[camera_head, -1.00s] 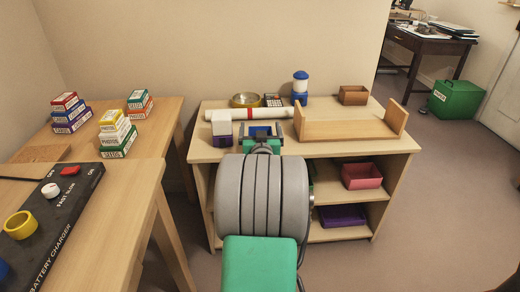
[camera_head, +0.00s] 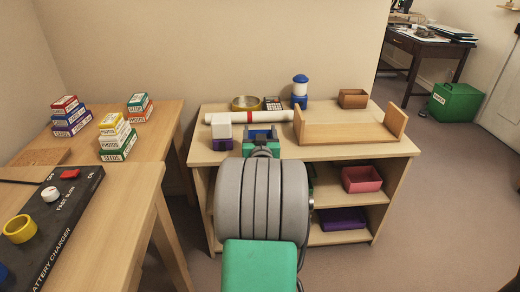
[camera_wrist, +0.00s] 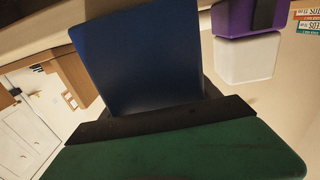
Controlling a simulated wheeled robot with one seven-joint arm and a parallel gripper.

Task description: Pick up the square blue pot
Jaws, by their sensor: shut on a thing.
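The square blue pot (camera_head: 260,132) is between the fingers of my gripper (camera_head: 260,138), over the front of the shelf top. My gripper is shut on it. In the wrist view the pot (camera_wrist: 140,60) shows as a broad flat blue face against a dark finger (camera_wrist: 150,121). My arm hides the pot's lower part in the head view, so I cannot tell whether it touches the shelf top.
A white block on a purple one (camera_head: 222,131) stands close left of my gripper. A white roll (camera_head: 275,116) lies behind it. A wooden tray (camera_head: 350,133) is close on the right. A blue-and-white jar (camera_head: 300,90) and a wooden box (camera_head: 353,98) stand further back.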

